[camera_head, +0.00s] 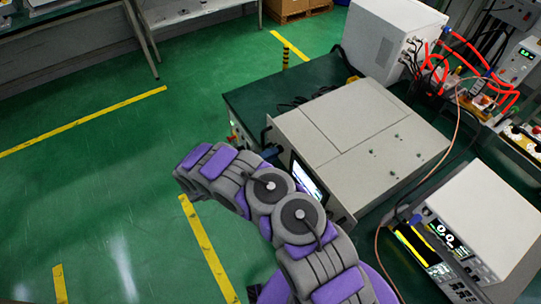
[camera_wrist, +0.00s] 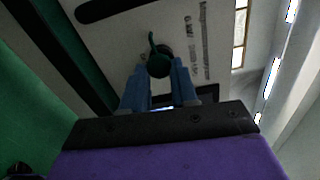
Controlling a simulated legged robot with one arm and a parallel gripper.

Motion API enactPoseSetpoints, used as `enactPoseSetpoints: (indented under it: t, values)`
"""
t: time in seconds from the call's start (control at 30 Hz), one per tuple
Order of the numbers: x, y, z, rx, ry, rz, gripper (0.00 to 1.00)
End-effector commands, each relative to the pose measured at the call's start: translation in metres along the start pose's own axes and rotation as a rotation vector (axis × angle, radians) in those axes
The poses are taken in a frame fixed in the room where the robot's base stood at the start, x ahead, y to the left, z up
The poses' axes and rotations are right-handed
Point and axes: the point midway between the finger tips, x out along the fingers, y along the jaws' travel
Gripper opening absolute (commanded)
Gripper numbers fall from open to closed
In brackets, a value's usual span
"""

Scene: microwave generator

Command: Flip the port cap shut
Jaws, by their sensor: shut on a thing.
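The port cap (camera_wrist: 159,66) is a dark green round piece with a narrow tab or strap rising from it. In the wrist view it sits in front of a pale panel (camera_wrist: 122,62), over part of a dark round port (camera_wrist: 167,50). My gripper (camera_wrist: 161,68) has its blue fingers closed around the cap, one on each side. In the head view the grey generator box (camera_head: 345,130) stands on a green bench, its front with a lit screen (camera_head: 307,181) partly behind my purple and grey arm.
A white cabinet (camera_head: 393,35) with red hoses stands behind the box. A white instrument (camera_head: 490,215) with a display is at the right. Dark handles (camera_wrist: 108,8) and (camera_wrist: 195,97) flank the port. Open green floor (camera_head: 110,180) lies left.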

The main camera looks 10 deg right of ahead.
Motion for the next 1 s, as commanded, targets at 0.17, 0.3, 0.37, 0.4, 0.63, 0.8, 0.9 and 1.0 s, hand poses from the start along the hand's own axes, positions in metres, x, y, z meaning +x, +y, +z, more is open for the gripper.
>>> enactPoseSetpoints:
  t: [0.17, 0.3, 0.37, 0.4, 0.63, 0.8, 0.9, 1.0]
  values:
    - [-0.0017, -0.0027, 0.0046, -0.058, -0.012, 0.003, 0.0]
    - [-0.0018, -0.0033, 0.0047, -0.084, -0.012, 0.003, 0.0]
    - [-0.0018, -0.0034, 0.0047, -0.091, -0.012, 0.003, 0.0]
    - [-0.0018, -0.0034, 0.0048, -0.093, -0.012, 0.003, 0.0]
    - [-0.0017, -0.0033, 0.0047, -0.096, -0.011, 0.003, 0.0]
    - [-0.0017, -0.0032, 0.0048, -0.096, -0.012, 0.003, 0.31]
    - [-0.0013, -0.0032, 0.0039, -0.096, -0.009, 0.003, 0.39]
    - [-0.0012, -0.0039, 0.0022, -0.096, -0.007, 0.002, 0.39]
